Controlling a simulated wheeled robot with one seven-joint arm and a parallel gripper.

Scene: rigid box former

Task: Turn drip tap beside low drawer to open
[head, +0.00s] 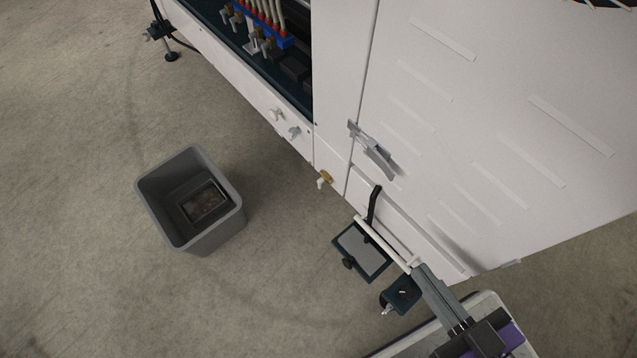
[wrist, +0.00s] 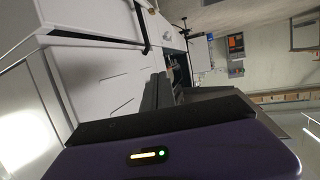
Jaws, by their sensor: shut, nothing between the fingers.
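A small tap with a brass round part and a white spout (head: 324,180) sits low on the white machine's edge, in the middle of the head view.
A grey bin (head: 160,205) stands on the floor at the left. A dark bracket or box (head: 403,292) is by my gripper. A latch-like metal handle (head: 373,152) and a black lever (head: 373,205) stick out from the machine. The floor between bin and machine is clear.

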